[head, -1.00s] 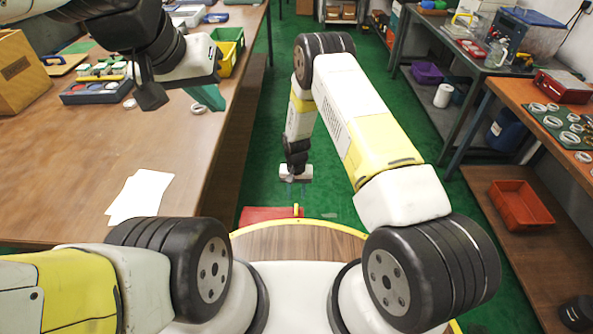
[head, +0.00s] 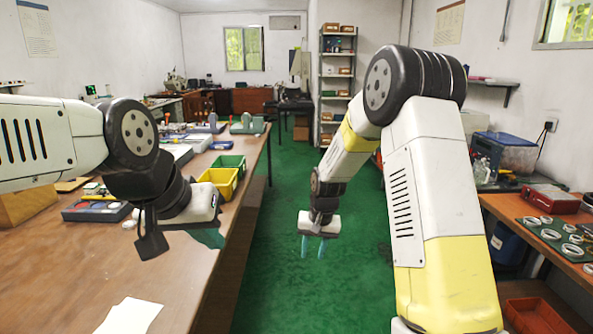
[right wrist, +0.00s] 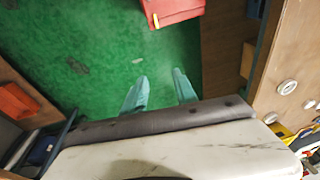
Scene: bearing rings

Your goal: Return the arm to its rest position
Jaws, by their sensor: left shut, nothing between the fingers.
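My left gripper (head: 208,238) hangs over the left wooden table, its teal fingers together with nothing seen between them; its arm partly hides them. My right gripper (head: 313,247) points down over the green floor in the gap between the tables. Its two teal fingers are apart and empty.
The left table (head: 75,285) carries white paper (head: 130,317), a yellow bin (head: 219,181) and a grey-blue tray (head: 97,210). On the right table, a green board (head: 556,237) holds several rings beside a red box (head: 550,199). A red bin (head: 537,316) stands below.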

